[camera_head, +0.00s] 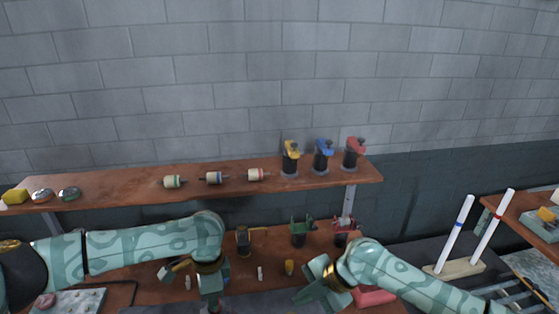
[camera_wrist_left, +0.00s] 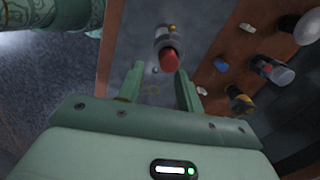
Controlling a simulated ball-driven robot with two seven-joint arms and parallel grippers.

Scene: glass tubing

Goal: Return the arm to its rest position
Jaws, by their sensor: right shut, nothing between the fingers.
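My left arm (camera_head: 150,245) reaches in from the left, and its hand points down at the bottom edge of the head view. In the left wrist view my left gripper (camera_wrist_left: 160,72) has its two fingers apart with a clear gap between them. A grey cylinder with a red end (camera_wrist_left: 168,55) lies beyond the fingertips; I cannot tell its exact distance. My right arm (camera_head: 400,275) comes in from the lower right. Its gripper (camera_head: 301,295) is shut and empty over the front of the bench.
A brown shelf (camera_head: 110,188) holds spools (camera_head: 213,178) and yellow, blue and red-topped holders (camera_head: 323,155). Green (camera_head: 301,232) and red (camera_head: 342,232) clamp-like tools stand on the bench below.

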